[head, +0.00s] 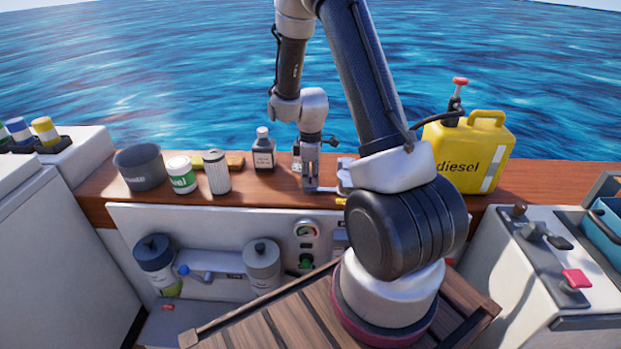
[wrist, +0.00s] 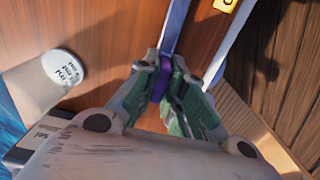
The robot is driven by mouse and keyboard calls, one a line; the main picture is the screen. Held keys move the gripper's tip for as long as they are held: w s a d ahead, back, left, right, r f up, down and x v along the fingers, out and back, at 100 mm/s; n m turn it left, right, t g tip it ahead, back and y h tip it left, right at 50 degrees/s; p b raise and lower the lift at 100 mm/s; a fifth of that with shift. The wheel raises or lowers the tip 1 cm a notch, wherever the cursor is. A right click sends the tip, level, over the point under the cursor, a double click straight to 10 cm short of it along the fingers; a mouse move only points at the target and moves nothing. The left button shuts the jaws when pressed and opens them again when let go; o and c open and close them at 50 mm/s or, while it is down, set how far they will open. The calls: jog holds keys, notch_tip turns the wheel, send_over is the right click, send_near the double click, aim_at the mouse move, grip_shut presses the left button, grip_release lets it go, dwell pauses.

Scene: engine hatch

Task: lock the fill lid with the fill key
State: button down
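My gripper (head: 310,186) is low over the wooden ledge, left of the thick arm link in the head view. In the wrist view my gripper (wrist: 174,77) has its green-padded fingertips closed around a purple piece. A flat grey-blue bar runs from that piece to the top edge of the view. I take this to be the fill key (wrist: 176,24); its far end is out of view. In the head view a thin silver bar points right from the fingertips. I cannot make out the fill lid; my arm covers part of the ledge there.
A grey pot (head: 139,168), a green-labelled tin (head: 181,175), a pale ribbed canister (head: 216,172) and a dark bottle (head: 263,152) stand left of my gripper. A yellow diesel can (head: 475,155) stands right of my arm. A yellow tag (wrist: 225,4) shows in the wrist view.

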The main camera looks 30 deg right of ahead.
jog(key=shift+m, duration=0.4)
jog(key=m, duration=0.3)
jog(key=shift+m, duration=0.4)
jog(key=m, duration=0.4)
jog(key=shift+m, duration=0.3)
jog(key=m, duration=0.8)
jog(key=shift+m, duration=0.3)
jog(key=c, duration=1.4)
grip_release()
jog(key=shift+c, duration=0.2)
